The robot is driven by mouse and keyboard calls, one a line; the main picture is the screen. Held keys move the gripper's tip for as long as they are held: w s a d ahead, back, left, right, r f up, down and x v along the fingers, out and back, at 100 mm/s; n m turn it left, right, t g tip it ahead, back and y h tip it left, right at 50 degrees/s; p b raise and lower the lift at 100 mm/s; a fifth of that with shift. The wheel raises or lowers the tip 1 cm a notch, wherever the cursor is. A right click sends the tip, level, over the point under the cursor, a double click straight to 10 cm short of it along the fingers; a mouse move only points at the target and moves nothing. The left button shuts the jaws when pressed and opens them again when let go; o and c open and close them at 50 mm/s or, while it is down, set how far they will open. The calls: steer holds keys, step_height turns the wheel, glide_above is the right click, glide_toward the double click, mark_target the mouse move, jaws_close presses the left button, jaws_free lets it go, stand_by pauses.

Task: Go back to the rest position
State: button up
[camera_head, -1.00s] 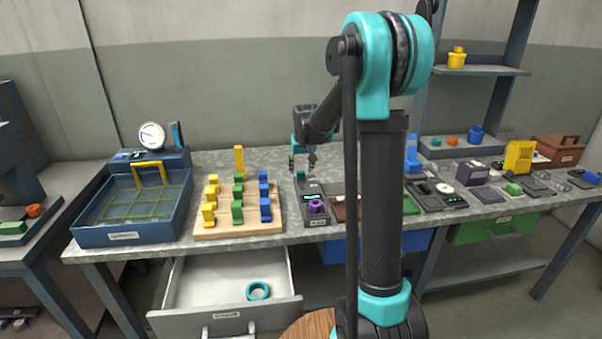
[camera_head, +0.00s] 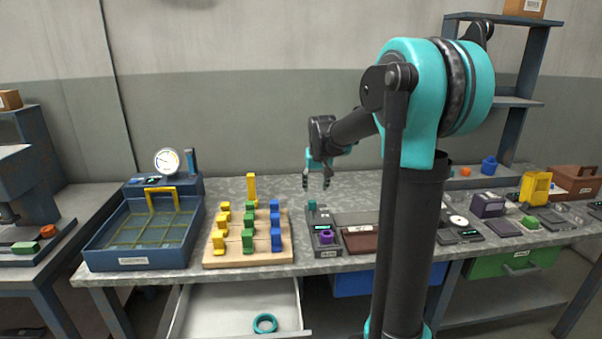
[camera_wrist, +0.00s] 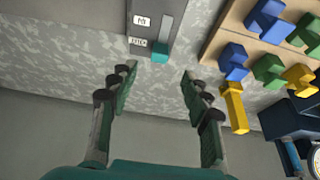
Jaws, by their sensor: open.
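My gripper (camera_head: 316,184) hangs in the air above the back part of the workbench (camera_head: 345,188), behind the small grey device. Its fingers are spread apart with nothing between them. In the wrist view my gripper (camera_wrist: 155,75) is also open and empty over the bench top. The grey device (camera_head: 322,238) has a lit green display, a teal part (camera_head: 311,206) at its far end and a purple ring-shaped piece (camera_head: 326,237) at its near end. The teal part also shows in the wrist view (camera_wrist: 160,53), just beyond the fingertips.
A wooden board (camera_head: 213,254) holds yellow, green and blue pieces left of the device. A blue basin (camera_head: 93,250) with a gauge (camera_head: 167,161) stands further left. An open drawer (camera_head: 220,305) holds a teal ring (camera_head: 265,323). The shelf rack (camera_head: 455,60) rises at right.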

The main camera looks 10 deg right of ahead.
steer(key=s+f, duration=0.2)
steer(key=s, duration=0.3)
steer(key=s+d+f, duration=0.1)
steer(key=s+f, duration=0.1)
steer(key=s, duration=0.4)
steer(key=s+d+f, duration=0.1)
steer(key=s+f, duration=0.1)
steer(key=s, duration=0.3)
steer(key=shift+s+d+f, duration=0.15)
steer(key=shift+d+f, duration=0.05)
steer(key=shift+f, duration=0.05)
steer(key=s+f, duration=0.4)
steer(key=s, duration=0.4)
steer(key=s+d+f, duration=0.1)
steer(key=s+f, duration=0.3)
steer(key=s, duration=0.4)
steer(key=shift+s+f, duration=0.2)
steer(key=shift+f, duration=0.15)
